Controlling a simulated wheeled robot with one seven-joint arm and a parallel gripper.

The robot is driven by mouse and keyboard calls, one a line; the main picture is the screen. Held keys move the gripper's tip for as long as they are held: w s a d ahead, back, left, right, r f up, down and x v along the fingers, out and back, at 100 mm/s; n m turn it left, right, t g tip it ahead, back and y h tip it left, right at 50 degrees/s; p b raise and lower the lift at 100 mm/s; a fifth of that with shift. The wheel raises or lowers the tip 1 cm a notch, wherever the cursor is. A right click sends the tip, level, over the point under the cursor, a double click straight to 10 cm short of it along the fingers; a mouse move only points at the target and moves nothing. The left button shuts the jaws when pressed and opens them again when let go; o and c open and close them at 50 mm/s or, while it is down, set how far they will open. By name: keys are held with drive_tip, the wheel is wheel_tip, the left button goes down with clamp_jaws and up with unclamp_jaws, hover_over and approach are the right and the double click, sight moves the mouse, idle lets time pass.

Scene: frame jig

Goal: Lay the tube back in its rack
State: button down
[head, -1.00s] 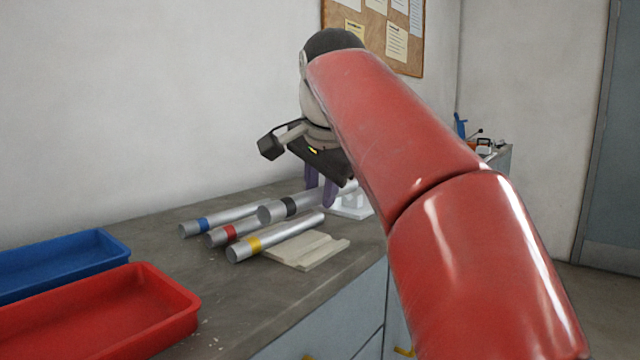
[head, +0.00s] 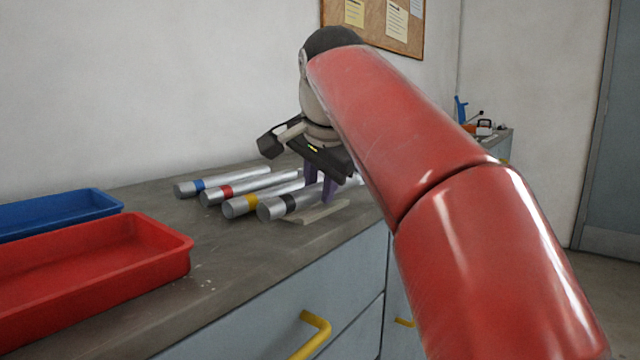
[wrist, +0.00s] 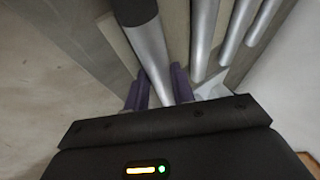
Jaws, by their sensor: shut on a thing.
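A silver tube with a black band (head: 290,203) is held between the purple fingers of my gripper (head: 322,190). The wrist view shows this tube (wrist: 150,55) between the fingers (wrist: 155,90), its black-banded end pointing away. It lies roughly level, over the front part of the cream rack (head: 322,214), beside and nearly parallel to the yellow-banded tube. I cannot tell whether it touches the rack. The rack shows beside the tube in the wrist view (wrist: 116,38); most of it is hidden under the tubes and arm.
Yellow-banded (head: 238,207), red-banded (head: 215,196) and blue-banded (head: 190,188) tubes lie side by side behind the held one. A red tray (head: 185,262) and a blue tray (head: 110,205) stand at left. The counter (head: 235,245) in front is clear.

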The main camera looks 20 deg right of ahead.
drive_tip(key=shift+f, duration=0.6)
drive_tip(key=c, duration=1.2)
unclamp_jaws()
drive_tip(key=shift+c, duration=0.2)
drive_tip(key=shift+o, duration=0.7)
drive_tip(key=p+v, duration=0.2)
drive_tip(key=v, duration=0.6)
drive_tip(key=shift+r, duration=0.5)
drive_tip(key=shift+w, duration=0.1)
